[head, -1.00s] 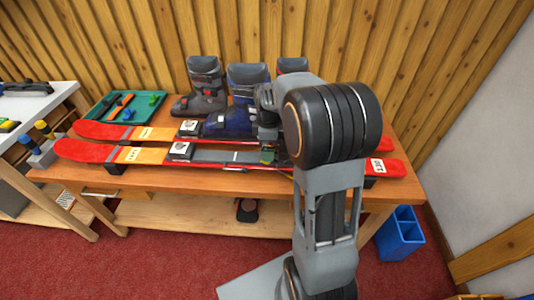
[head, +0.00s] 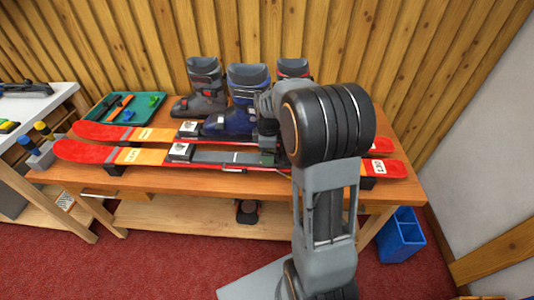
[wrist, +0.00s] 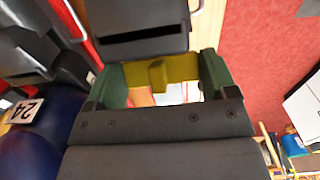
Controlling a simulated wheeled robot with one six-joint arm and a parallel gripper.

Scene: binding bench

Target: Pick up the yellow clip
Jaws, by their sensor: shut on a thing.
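The yellow clip (wrist: 178,69) shows in the wrist view between the two green-padded fingers of my gripper (wrist: 161,77). The pads press on its two ends, so my gripper is shut on it. Part of the clip is hidden behind the dark gripper body. In the head view my gripper (head: 267,157) points down over the near red ski (head: 90,152), near its middle. The clip cannot be made out there. Whether it touches anything below is unclear.
A second red ski (head: 98,130) lies behind the near one on the wooden bench (head: 225,185). A blue boot (head: 247,92) and a grey boot (head: 203,85) stand behind. A green tray (head: 143,117) holds small parts at back left. A blue bin (head: 400,236) stands at right.

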